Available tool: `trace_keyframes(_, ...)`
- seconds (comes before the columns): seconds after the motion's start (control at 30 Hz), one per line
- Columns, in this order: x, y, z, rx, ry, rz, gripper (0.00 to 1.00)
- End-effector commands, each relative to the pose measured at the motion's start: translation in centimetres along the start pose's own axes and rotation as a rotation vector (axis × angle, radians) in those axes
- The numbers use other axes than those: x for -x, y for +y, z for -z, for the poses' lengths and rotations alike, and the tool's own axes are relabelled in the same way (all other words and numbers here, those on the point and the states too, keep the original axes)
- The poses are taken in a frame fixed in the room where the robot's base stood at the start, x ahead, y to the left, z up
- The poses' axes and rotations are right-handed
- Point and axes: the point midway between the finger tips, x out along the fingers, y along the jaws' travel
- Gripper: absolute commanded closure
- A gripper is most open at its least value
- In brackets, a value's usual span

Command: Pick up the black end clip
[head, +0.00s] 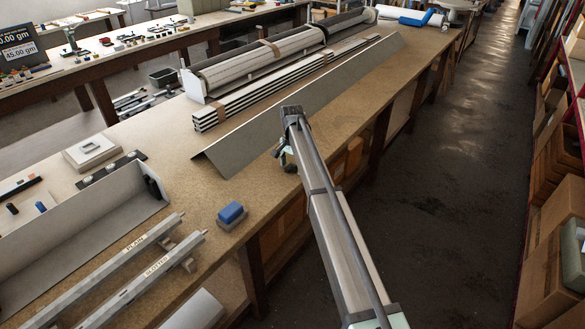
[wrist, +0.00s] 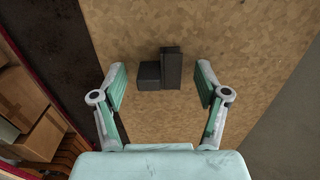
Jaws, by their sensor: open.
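The black end clip (wrist: 171,68) shows in the wrist view as a dark stepped piece, a taller block joined to or touching a lower one, lying on the tan bench top. My gripper (wrist: 161,78) is open, with one pale green finger to the left of the clip and one to the right. Both fingers are apart from it, and nothing is held. In the head view my gripper (head: 286,157) is over the bench's front edge, mostly hidden by my arm. I cannot make out the clip there.
A long grey angled sheet (head: 300,100) lies behind my gripper. A blue block (head: 231,212) sits near the front edge. Rails marked PLAIN (head: 125,252) and SLOTTED (head: 150,275) lie at the left. The aisle floor (head: 430,180) is free; shelves with boxes (head: 555,210) stand at the right.

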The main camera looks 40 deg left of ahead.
Motion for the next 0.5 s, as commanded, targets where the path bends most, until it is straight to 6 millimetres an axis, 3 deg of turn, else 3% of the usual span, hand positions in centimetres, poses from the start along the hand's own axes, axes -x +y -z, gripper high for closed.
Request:
trace_keyframes(0.07, 0.0, 0.01, 0.0, 0.0, 0.0, 0.0, 0.26)
trace_keyframes(0.1, 0.01, 0.01, 0.0, 0.0, 0.0, 0.0, 0.4)
trace_keyframes(0.23, 0.02, 0.01, 0.0, 0.0, 0.0, 0.0, 0.7)
trace_keyframes(0.5, 0.04, 0.01, 0.0, 0.0, 0.0, 0.0, 0.7)
